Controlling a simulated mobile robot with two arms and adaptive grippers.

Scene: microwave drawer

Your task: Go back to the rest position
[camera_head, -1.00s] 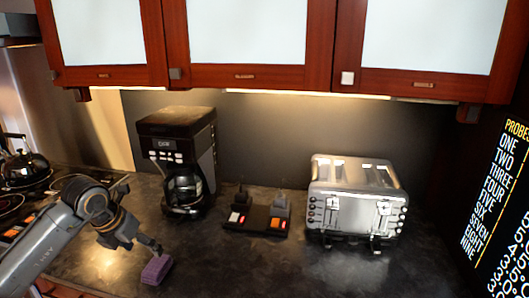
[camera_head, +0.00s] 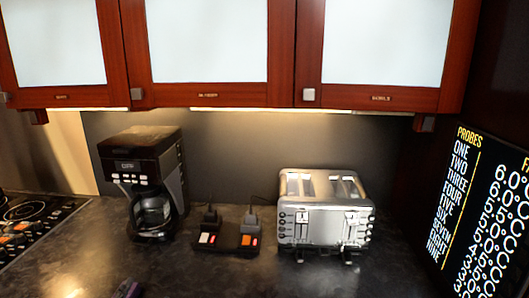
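Neither of my grippers is in the head view, and no part of my arms shows. A small purple block, like a sponge (camera_head: 129,289), shows at the bottom edge of the picture, left of the middle. It is cut off by the frame and seems to rest on the dark countertop (camera_head: 200,275). Nothing is seen holding its visible part.
A black coffee maker (camera_head: 143,178) stands at left, a dark tray with switches (camera_head: 228,235) in the middle, and a silver toaster (camera_head: 325,215) right of it. A stovetop (camera_head: 30,222) is far left. Shut cabinets (camera_head: 210,88) hang above. A display panel (camera_head: 485,205) is at right.

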